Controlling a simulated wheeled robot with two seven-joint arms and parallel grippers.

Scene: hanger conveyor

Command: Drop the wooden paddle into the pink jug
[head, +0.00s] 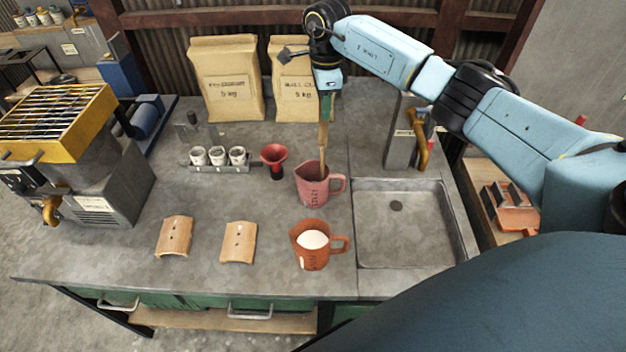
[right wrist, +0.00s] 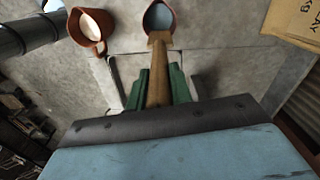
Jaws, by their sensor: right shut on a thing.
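The pink jug (head: 311,191) stands upright on the grey worktop, left of the sink, with its handle to the right. My right gripper (head: 325,112) is above it, pointing down, shut on the wooden paddle (head: 323,138). The paddle hangs nearly upright, and its lower end overlaps the jug's mouth; I cannot tell how deep it reaches. In the right wrist view the paddle (right wrist: 159,62) sits between the green fingers (right wrist: 160,88) and points at the pink jug (right wrist: 157,20). My left gripper is out of view.
An orange jug (head: 311,258) with white contents stands in front of the pink one. A red funnel (head: 274,156) and a rack of white cups (head: 218,158) are to the left. Paper bags (head: 226,85) stand behind. The sink (head: 410,235) is empty. Two curved tiles (head: 174,237) lie front left.

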